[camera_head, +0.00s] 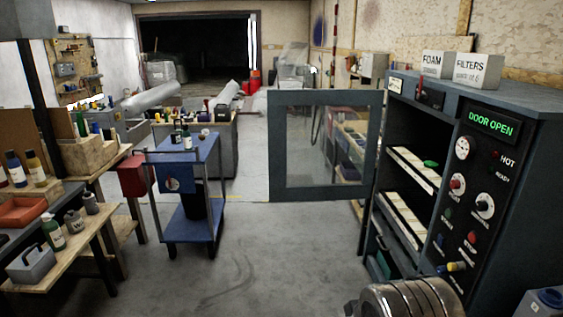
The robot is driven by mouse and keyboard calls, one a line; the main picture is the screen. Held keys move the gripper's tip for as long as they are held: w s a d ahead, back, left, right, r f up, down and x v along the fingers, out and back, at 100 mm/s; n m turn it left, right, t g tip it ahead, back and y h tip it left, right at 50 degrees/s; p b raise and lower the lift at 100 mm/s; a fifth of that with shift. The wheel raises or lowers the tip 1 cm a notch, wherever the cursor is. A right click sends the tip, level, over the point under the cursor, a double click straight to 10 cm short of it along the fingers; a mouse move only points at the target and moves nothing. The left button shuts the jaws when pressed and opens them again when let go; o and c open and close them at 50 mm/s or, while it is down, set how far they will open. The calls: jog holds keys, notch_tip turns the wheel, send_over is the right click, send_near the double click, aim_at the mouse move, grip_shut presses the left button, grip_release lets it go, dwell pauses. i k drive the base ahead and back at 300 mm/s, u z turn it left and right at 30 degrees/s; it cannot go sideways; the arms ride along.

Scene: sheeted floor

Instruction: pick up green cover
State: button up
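A small green object (430,163), which looks like the green cover, lies on the upper light-coloured shelf (412,168) inside the dark cabinet at the right. The cabinet (510,150) stands open, and its display reads "DOOR OPEN". Its framed glass door (325,145) is swung out to the left. Another green item (383,263) shows low in the cabinet, partly hidden; I cannot tell what it is. The fingers of my gripper are not in view.
A ribbed metal cylinder at the bottom right partly hides the cabinet's lower front. A blue cart (190,195) stands left of centre. Benches with bottles (52,232) line the left. Boxes marked FOAM (437,65) and FILTERS (478,70) sit on the cabinet. The middle floor is clear.

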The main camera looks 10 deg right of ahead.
aim_at(428, 164)
jog(key=u, duration=0.1)
jog(key=i, duration=2.25)
jog(key=z, duration=0.65)
jog(key=i, duration=0.75)
jog(key=z, duration=0.65)
jog(key=i, duration=0.55)
jog(key=z, duration=0.25)
